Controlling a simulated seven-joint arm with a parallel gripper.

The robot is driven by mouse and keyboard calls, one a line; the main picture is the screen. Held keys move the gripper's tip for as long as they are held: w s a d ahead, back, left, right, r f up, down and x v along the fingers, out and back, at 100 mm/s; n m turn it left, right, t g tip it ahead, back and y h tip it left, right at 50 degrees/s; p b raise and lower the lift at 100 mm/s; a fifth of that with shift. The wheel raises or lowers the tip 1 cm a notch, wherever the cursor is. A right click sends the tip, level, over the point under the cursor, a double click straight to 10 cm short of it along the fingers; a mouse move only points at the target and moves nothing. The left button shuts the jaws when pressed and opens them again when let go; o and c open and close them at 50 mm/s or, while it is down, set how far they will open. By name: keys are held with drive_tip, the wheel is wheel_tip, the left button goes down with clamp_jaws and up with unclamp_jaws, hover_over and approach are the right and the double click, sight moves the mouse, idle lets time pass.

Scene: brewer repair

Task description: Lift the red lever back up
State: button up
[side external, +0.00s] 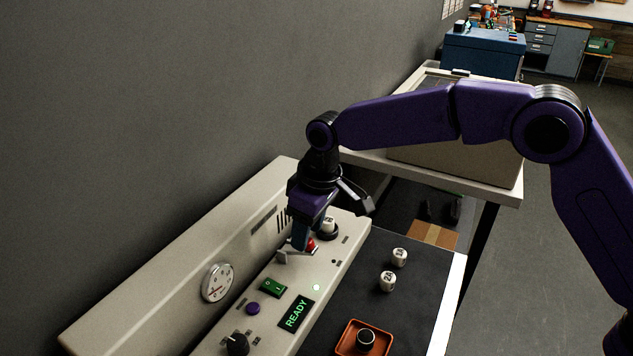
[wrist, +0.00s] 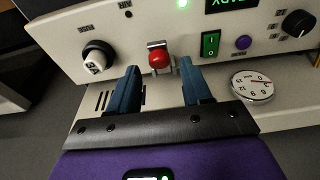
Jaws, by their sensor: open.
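The red lever (side external: 311,245) is on the cream machine panel, partly hidden by my gripper (side external: 301,240) in the side view. In the wrist view the lever's round red knob (wrist: 159,58) shows whole, in front of a small metal bracket. My gripper (wrist: 158,66) is open, with its two blue fingers apart. The fingertips lie to the left and right of the knob in the wrist view, with a visible gap on each side. I cannot tell how deep the fingers reach around it.
A white numbered plug (wrist: 97,60) sits in a black socket beside the lever. A green switch (side external: 273,288), purple button (side external: 252,309), lit READY display (side external: 296,313) and gauge (side external: 217,283) are nearby. Two white plugs (side external: 388,281) and an orange tray (side external: 352,346) lie on the dark mat.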

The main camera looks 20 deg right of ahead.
wheel_tip(320, 180, up, 15)
drive_tip(key=s+d, duration=0.2)
drive_tip(key=shift+r, duration=0.15)
idle(0.5)
drive_tip(key=s+d+f+n, duration=0.1)
drive_tip(key=s+d+f, duration=0.3)
drive_tip(key=s+d, duration=0.6)
drive_tip(key=s+d+f+n, duration=0.1)
drive_tip(key=s+d+f, duration=0.3)
drive_tip(key=s+d, duration=0.7)
drive_tip(key=s+d+f+n+g+h, duration=0.1)
drive_tip(key=s+d+f, duration=0.3)
drive_tip(key=s+d, duration=0.6)
drive_tip(key=shift+s+d+f+n, duration=0.3)
drive_tip(key=shift+s+d+f, duration=0.1)
drive_tip(key=shift+d, duration=0.25)
